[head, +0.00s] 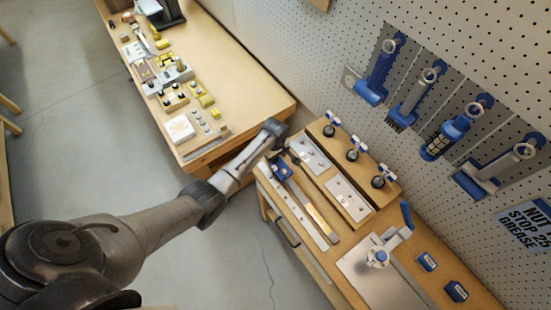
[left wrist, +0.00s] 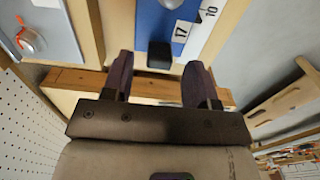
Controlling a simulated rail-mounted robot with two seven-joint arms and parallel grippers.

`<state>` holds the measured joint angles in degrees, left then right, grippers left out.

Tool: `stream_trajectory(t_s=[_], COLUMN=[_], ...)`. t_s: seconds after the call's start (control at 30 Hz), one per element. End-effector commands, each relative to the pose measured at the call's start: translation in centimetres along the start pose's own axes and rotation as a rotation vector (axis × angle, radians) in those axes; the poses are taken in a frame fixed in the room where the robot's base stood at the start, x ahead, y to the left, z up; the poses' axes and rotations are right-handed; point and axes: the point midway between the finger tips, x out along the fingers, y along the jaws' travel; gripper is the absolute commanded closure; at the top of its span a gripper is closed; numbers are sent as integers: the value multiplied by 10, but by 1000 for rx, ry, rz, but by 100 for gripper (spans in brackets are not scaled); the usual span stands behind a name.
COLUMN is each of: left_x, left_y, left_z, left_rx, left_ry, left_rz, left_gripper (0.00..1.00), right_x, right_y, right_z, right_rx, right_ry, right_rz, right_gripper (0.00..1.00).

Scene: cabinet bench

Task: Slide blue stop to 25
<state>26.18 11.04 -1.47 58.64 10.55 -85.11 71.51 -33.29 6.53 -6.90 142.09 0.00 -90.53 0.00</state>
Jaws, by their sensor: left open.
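The blue stop (head: 283,170) sits near the far end of a long rail (head: 318,217) on the cabinet bench. My left gripper (head: 277,139) is at the far end of the bench, close to the stop. In the left wrist view its open fingers (left wrist: 158,65) stand on either side of the dark block, with gaps visible. Whether they touch it is unclear. My right gripper is out of view.
A raised wooden panel with several valve-like fittings (head: 352,155) stands beside the rail. A metal plate with a blue-handled device (head: 378,257) and two blue blocks (head: 427,262) are nearer. Tools hang on the pegboard (head: 300,60). Another bench (head: 240,90) stands beyond.

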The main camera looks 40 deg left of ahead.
Motion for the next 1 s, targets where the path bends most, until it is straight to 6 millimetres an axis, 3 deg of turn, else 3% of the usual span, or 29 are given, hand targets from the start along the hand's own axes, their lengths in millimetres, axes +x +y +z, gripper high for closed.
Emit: stream_trajectory(t_s=[0.23,0.63,1.0], left_x=[21,24,24], left_y=[0,0,0], left_z=[0,0,0], left_rx=[0,1,0], left_ry=[0,0,0], left_rz=[0,1,0], left_gripper=[47,47,81], right_x=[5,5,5], right_y=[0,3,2], right_z=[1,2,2], right_rx=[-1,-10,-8], right_ry=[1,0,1], right_rz=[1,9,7], right_gripper=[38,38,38])
